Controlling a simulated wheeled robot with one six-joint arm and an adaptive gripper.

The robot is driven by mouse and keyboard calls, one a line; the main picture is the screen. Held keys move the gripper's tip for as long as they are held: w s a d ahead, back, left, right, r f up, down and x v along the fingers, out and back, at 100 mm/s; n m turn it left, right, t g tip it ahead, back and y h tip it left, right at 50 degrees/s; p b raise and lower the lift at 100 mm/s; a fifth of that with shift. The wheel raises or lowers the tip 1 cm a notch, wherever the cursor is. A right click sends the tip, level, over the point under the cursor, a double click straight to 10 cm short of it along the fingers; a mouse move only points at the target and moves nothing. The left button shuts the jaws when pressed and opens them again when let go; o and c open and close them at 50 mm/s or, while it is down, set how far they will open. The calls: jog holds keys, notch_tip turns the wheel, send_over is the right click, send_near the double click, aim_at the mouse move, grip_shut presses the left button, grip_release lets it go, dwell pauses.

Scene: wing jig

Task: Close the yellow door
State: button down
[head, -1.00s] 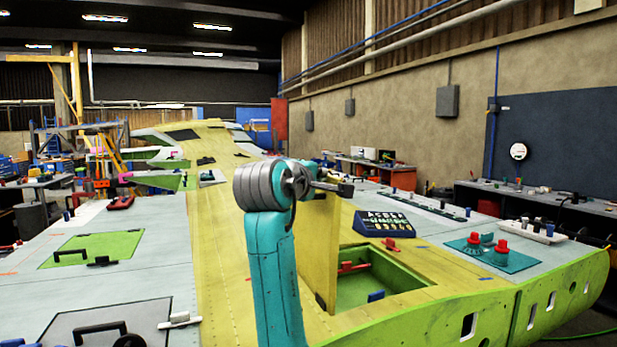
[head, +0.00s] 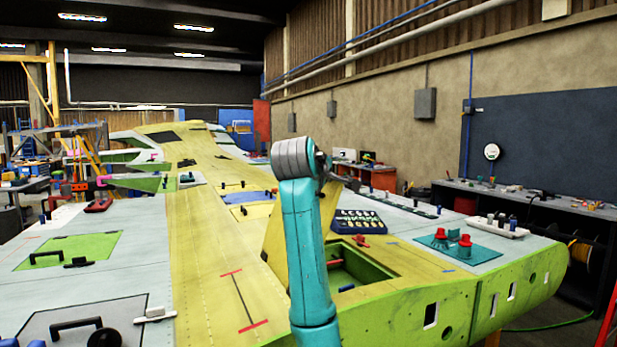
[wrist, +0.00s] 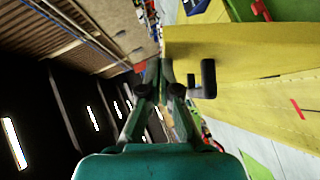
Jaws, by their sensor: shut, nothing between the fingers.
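The yellow door (head: 275,243) stands raised and tilted at the left side of an open green-walled bay (head: 352,270) in the wing's top. My teal arm covers much of the door in the head view. In the wrist view a yellow panel, apparently the door (wrist: 225,48), fills the upper right, with a black bracket-like handle (wrist: 208,82) beside its lower edge. My gripper (wrist: 158,78) is shut and empty, with its fingertips close to the panel's left end. I cannot tell whether they touch it. In the head view the fingertips are mostly hidden.
A dark tray of small parts (head: 357,221) lies beyond the bay. Red knobs on a teal plate (head: 452,243) and a white rack (head: 494,227) stand to the right. Black handles rise from the panels at left.

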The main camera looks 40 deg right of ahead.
jog(key=s+d+f+m+y, duration=0.1)
jog(key=s+d+f+y, duration=0.1)
jog(key=d+f, duration=0.45)
jog(key=s+d+f+m+y, duration=0.1)
jog(key=s+d+f, duration=0.2)
jog(key=d, duration=0.6)
jog(key=d+f+m+y, duration=0.1)
jog(key=d+f, duration=0.1)
jog(key=f, duration=0.2)
jog(key=s+d+f+y, duration=0.1)
jog(key=d+f, duration=0.2)
jog(key=f, duration=0.2)
jog(key=d+f+m+y, duration=0.1)
jog(key=d+f+y, duration=0.1)
jog(key=f, duration=0.3)
jog(key=shift+s+d+f+m, duration=0.15)
jog(key=shift+s+d+m, duration=0.1)
jog(key=shift+m, duration=0.05)
jog(key=shift+d+f+y, duration=0.2)
jog(key=shift+f+y, duration=0.2)
jog(key=shift+f, duration=0.6)
jog(key=shift+r, duration=0.15)
